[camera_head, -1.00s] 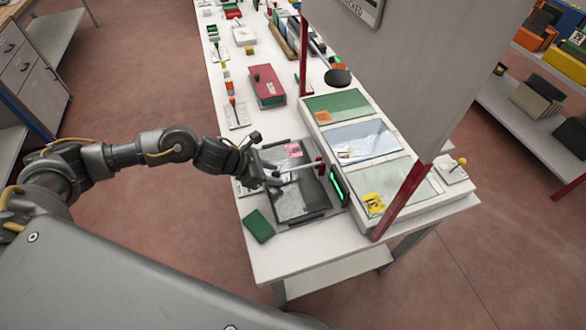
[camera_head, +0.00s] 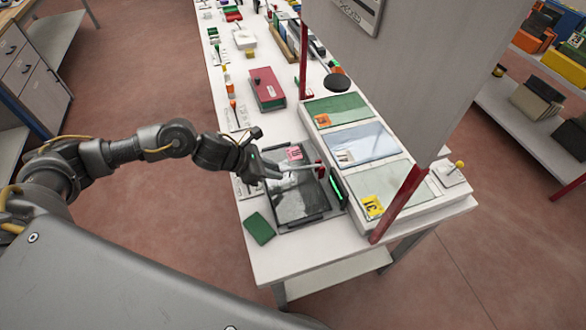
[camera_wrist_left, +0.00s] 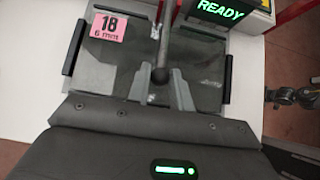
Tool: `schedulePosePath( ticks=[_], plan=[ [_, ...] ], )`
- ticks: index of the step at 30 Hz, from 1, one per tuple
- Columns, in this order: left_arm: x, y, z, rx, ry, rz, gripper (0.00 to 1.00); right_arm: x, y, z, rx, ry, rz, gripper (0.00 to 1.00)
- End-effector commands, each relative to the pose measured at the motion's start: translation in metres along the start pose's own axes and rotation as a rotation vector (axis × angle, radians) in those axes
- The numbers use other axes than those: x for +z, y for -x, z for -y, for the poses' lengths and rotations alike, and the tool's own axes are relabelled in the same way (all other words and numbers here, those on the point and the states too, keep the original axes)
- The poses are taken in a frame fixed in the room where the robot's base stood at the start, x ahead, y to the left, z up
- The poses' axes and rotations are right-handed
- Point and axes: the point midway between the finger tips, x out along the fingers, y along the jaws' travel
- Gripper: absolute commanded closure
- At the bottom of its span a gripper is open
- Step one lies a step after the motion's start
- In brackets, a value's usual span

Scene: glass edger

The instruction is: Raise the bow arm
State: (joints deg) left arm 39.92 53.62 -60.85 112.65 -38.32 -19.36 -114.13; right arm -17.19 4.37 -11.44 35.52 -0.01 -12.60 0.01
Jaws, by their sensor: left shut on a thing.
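The bow arm (camera_head: 300,167) is a thin grey rod over the dark glass bed of the edger (camera_head: 297,203). Its far end meets a red pivot piece (camera_head: 319,170) beside the green-lit display. My left gripper (camera_head: 272,172) is shut on the rod's near end, above the bed's left side. In the left wrist view the rod (camera_wrist_left: 165,35) runs down to a dark knob (camera_wrist_left: 160,75) between my left fingers (camera_wrist_left: 160,92). The display (camera_wrist_left: 220,9) there reads READY. A dark jointed part at that view's right edge may belong to my right arm; its jaws cannot be made out.
A pink tag (camera_head: 294,153) marked 18, 6 mm lies on the bed. A green pad (camera_head: 259,228) lies on the table in front. Glass sheets (camera_head: 360,143) fill a rack at the right, below a grey panel (camera_head: 420,60). A red box (camera_head: 267,88) stands behind.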

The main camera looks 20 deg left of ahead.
Motion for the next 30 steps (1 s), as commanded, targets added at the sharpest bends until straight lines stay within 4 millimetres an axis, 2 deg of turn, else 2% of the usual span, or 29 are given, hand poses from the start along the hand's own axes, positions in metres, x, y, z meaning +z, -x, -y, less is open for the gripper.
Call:
schedulePosePath(
  ticks=[8, 20, 30],
  plan=[
    [0.005, 0.003, -0.001, 0.002, -0.001, 0.005, 0.93, -0.001, 0.002, 0.000, 0.000, 0.000, -0.001, 1.00],
    [0.029, 0.014, -0.001, 0.002, 0.000, 0.005, 0.93, -0.001, 0.013, -0.003, 0.003, 0.002, 0.000, 1.00],
    [0.034, 0.015, -0.001, 0.002, 0.000, 0.006, 0.93, 0.000, 0.015, -0.006, 0.006, 0.003, 0.001, 1.00]
  ],
)
